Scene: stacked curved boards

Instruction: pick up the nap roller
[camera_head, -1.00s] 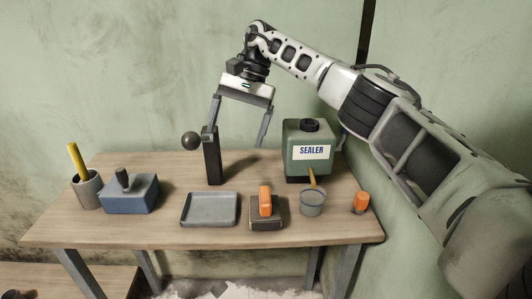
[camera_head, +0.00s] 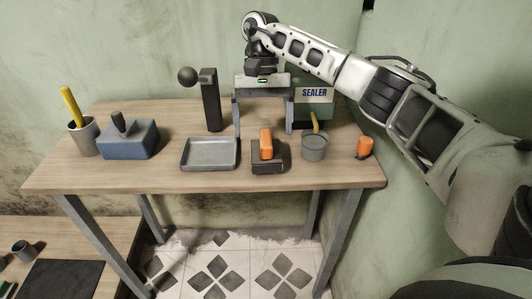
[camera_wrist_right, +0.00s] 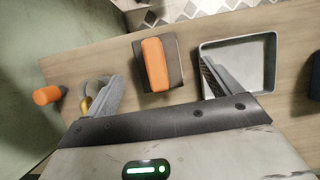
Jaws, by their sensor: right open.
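No object plainly reads as a nap roller. An orange-topped dark block (camera_head: 267,158) lies near the table's front edge; its orange handle shows in the right wrist view (camera_wrist_right: 155,66). A small orange cylinder (camera_head: 364,146) lies at the right end and shows at the left in the wrist view (camera_wrist_right: 47,95). My right gripper (camera_head: 263,131) is open and empty, its fingers pointing down just behind and above the orange-topped block. In the wrist view the fingers (camera_wrist_right: 160,72) stand wide on either side of that block, apart from it. My left gripper is not in view.
A grey tray (camera_head: 184,153) lies left of the block, a cup with a brush (camera_head: 314,148) right of it. A dark post with a ball (camera_head: 211,105) stands left of the gripper. A blue-grey block (camera_head: 130,142) sits further left.

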